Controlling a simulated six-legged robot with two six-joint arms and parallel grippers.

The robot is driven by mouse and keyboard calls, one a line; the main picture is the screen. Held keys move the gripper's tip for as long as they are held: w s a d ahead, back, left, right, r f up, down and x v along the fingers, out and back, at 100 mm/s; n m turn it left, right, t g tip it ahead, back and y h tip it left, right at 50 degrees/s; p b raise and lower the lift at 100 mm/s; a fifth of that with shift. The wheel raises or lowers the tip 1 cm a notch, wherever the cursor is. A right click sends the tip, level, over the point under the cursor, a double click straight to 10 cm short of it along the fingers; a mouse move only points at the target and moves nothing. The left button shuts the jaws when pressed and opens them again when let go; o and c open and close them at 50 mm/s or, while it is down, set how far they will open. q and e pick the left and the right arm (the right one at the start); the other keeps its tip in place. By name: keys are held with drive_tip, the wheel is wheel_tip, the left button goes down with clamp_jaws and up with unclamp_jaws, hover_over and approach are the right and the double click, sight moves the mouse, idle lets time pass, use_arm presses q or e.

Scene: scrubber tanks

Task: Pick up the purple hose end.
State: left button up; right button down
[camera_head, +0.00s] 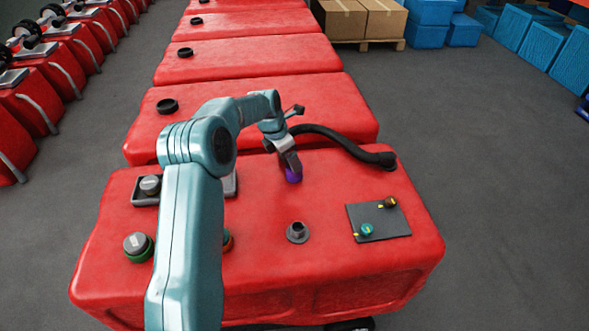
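The purple hose end (293,175) shows just below the tips of my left gripper (290,164), over the red tank (330,190). The gripper points down at it, and its fingers hide the upper part of the purple end. I cannot tell whether the fingers are closed on it or only touch it. The black hose (345,143) curves from a fitting at the tank's right back edge toward the gripper, where its end passes behind the gripper. My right gripper is not in view.
On the tank are a grey port (297,232), a dark panel with two knobs (378,221), a green-based cap (138,246) and a tray with a cap (149,187). More red tanks (245,62) stand behind. Grey floor is free at the right.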

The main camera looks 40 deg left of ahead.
sight(291, 177)
use_arm(q)
drive_tip(key=x, duration=0.5)
drive_tip(key=p+x, duration=0.1)
drive_tip(key=x, duration=0.1)
drive_tip(key=shift+w+a+f, duration=0.25)
drive_tip(key=shift+w+f, duration=0.05)
drive_tip(key=shift+w, duration=0.1)
drive_tip(key=shift+s+d+r, duration=0.1)
drive_tip(key=shift+s+r, duration=0.05)
drive_tip(key=c, duration=1.1)
